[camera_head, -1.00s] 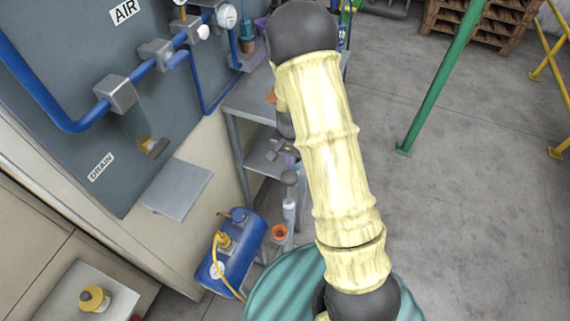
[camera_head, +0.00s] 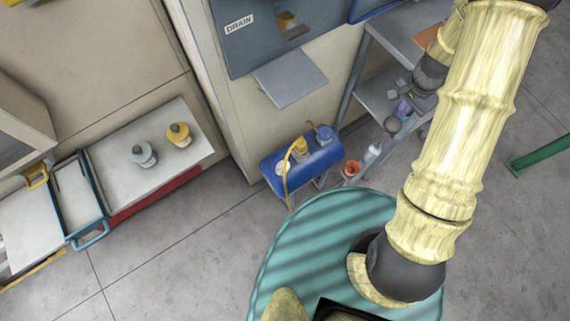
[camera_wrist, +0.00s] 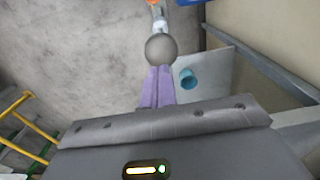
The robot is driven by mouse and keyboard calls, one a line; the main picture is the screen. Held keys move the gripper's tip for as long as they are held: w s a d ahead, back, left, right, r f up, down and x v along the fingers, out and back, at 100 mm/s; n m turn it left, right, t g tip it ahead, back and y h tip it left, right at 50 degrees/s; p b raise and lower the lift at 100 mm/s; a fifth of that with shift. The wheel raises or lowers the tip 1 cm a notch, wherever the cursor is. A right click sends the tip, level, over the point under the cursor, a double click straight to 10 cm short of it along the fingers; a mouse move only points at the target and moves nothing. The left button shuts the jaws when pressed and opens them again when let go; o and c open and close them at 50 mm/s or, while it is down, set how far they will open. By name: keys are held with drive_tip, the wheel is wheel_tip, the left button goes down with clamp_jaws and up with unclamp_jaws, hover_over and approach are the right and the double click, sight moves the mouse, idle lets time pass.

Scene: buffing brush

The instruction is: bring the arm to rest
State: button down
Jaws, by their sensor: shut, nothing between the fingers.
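My gripper (camera_head: 403,108) shows in the head view below my pale yellow arm, in front of the grey shelf unit. In the wrist view its purple fingers (camera_wrist: 158,88) are together, with nothing between them. A grey ball-shaped thing (camera_wrist: 160,48) shows just beyond the fingertips; it also shows in the head view (camera_head: 392,124). I cannot tell whether the fingers touch it. My arm rises from its base at lower right, bends at the top right and comes down to the gripper.
A grey metal shelf (camera_head: 372,98) is close behind my gripper. A blue tank (camera_head: 318,160) and an orange cup (camera_head: 352,168) are below it. A bench with a yellow-topped bottle (camera_head: 178,134) and a grey bottle (camera_head: 143,153) is at left. Open floor shows at lower left.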

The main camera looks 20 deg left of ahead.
idle(0.4)
drive_tip(key=s+r+n+t+p, duration=0.1)
drive_tip(key=s+r+n, duration=0.6)
drive_tip(key=s+r, duration=0.8)
wheel_tip(320, 180, up, 3)
drive_tip(key=shift+r+t, duration=0.1)
drive_tip(key=shift+t, duration=0.7)
drive_tip(key=shift+a, duration=0.1)
